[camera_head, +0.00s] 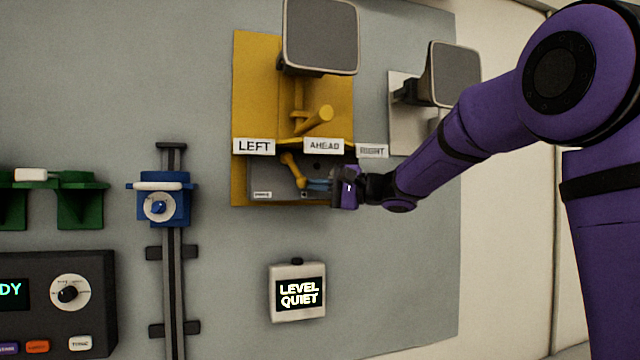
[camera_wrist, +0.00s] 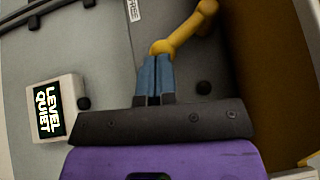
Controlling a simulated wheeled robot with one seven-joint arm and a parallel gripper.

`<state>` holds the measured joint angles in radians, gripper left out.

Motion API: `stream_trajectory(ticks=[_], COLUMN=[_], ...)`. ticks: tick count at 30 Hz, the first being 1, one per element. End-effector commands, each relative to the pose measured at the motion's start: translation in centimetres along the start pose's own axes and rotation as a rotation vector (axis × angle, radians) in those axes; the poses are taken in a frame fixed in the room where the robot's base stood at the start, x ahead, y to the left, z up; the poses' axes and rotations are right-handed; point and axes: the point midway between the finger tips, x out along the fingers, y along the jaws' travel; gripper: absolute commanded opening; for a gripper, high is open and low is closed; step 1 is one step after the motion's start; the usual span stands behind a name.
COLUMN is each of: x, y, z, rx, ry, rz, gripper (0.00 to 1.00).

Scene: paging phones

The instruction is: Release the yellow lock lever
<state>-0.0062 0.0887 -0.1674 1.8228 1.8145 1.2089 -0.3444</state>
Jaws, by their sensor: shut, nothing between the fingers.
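The yellow lock lever (camera_head: 294,170) is a short rod with a round knob at its lower end, in front of a grey plate under the LEFT and AHEAD signs. In the wrist view the lever (camera_wrist: 187,30) slants from upper right down to its knob. My gripper (camera_head: 309,185) comes in from the right, with its blue fingers pointing left at the knob. In the wrist view my gripper (camera_wrist: 156,62) is shut, its two fingertips together right at the knob. They look to be touching it, but the knob is not between them.
A yellow backing panel (camera_head: 247,90) carries a grey horn (camera_head: 320,36) and a larger yellow lever (camera_head: 313,121) above. The LEVEL QUIET display (camera_head: 298,292) is below. A blue slider (camera_head: 172,200) on a rail stands to the left. The wall between is clear.

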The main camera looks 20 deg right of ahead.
Motion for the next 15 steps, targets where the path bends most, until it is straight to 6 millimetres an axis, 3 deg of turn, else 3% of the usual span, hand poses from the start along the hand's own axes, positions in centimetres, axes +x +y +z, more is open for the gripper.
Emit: stream_trajectory(ticks=[15], x=[2.6], y=[2.5], z=[1.7], rx=[0.217], ry=[0.0], rz=[-0.33], gripper=[0.0])
